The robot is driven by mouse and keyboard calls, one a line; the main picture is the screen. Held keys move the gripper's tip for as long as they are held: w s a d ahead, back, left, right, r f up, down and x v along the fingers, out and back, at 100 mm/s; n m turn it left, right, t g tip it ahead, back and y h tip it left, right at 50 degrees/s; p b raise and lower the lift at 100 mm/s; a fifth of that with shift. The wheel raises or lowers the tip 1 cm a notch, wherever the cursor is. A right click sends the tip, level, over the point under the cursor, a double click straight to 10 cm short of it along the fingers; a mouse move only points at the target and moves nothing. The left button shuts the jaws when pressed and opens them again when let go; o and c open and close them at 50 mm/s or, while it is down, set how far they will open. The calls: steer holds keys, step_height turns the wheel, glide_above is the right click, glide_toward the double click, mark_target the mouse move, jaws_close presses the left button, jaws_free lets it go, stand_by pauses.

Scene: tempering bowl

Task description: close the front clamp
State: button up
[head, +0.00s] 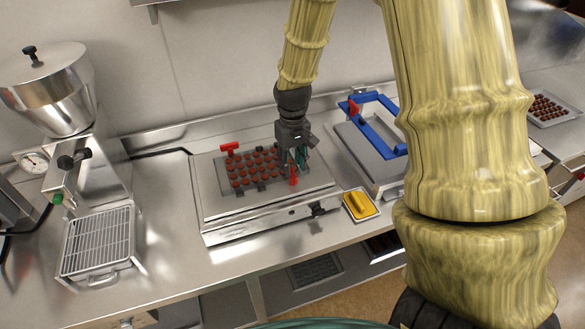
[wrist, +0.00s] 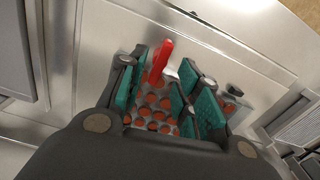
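The front clamp's red handle (head: 293,177) is at the front right edge of the mould plate (head: 232,187), partly hidden by my gripper (head: 301,158) in the head view. In the wrist view the red handle (wrist: 160,62) shows beyond the teal finger pads of my gripper (wrist: 157,92), nearer the left finger. The fingers are apart, with the mould's red-brown cavities visible between them. I cannot tell whether a pad touches the handle. A second red clamp (head: 229,149) is at the plate's back left.
A steel machine with a hopper (head: 48,88) and a wire rack (head: 98,243) stand to the left. A yellow item in a small tray (head: 359,204) lies right of the mould station. A blue frame (head: 378,127) sits on a unit behind it.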

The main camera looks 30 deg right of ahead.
mark_target(292, 172)
step_height(292, 172, up, 9)
steer(key=shift+f, duration=0.15)
steer(key=shift+a, duration=0.1)
stand_by(0.7)
